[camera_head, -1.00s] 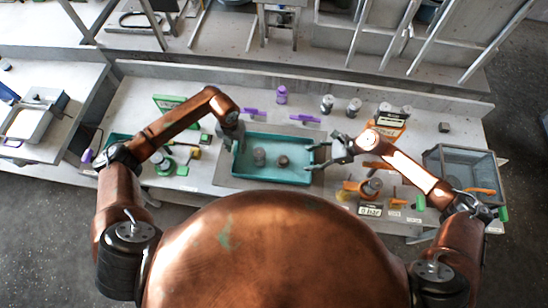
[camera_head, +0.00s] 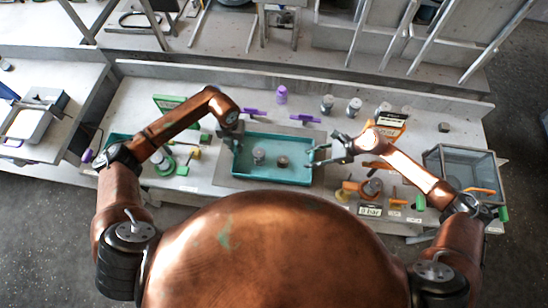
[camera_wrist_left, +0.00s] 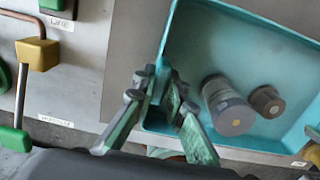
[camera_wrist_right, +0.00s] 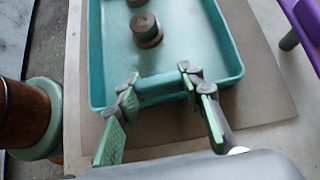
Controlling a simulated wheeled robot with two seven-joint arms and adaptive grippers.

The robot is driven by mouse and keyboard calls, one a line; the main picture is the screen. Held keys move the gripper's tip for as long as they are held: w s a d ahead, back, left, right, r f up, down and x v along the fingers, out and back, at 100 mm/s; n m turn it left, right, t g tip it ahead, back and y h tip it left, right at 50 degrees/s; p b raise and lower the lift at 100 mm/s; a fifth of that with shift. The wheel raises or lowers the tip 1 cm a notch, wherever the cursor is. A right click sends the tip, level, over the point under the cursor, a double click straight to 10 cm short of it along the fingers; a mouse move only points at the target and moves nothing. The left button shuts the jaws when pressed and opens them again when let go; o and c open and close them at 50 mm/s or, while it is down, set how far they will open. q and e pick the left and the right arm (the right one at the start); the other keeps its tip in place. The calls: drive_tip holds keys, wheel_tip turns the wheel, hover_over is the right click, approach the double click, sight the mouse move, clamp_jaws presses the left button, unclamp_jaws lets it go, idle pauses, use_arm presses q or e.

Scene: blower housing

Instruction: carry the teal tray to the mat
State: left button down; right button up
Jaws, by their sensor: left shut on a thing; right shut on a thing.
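The teal tray (camera_head: 270,181) is at the middle of the bench and holds two grey cylindrical parts, a lighter one (camera_head: 259,156) and a darker one (camera_head: 283,161). The grey-brown mat (camera_head: 227,179) shows around and under the tray; I cannot tell whether the tray touches it. My left gripper (camera_wrist_left: 160,82) is shut on the tray's left wall, with the tray (camera_wrist_left: 236,58) between its fingers. My right gripper (camera_wrist_right: 158,84) is shut on the tray's right end; the tray (camera_wrist_right: 186,62) and mat (camera_wrist_right: 262,88) also show in the right wrist view.
Purple-handled items (camera_head: 305,118) and several metal cylinders (camera_head: 354,106) stand behind the tray. A glass-sided box (camera_head: 462,168) stands at the right. Orange-handled parts (camera_head: 350,186) lie near my right arm. A green and yellow fixture (camera_head: 182,152) is left of the tray.

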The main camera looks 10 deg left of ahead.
use_arm(q)
drive_tip(key=shift+r, duration=0.2)
use_arm(e)
drive_tip(key=shift+w+r, duration=0.1)
drive_tip(key=shift+r, duration=0.1)
drive_tip(key=shift+c, duration=0.5)
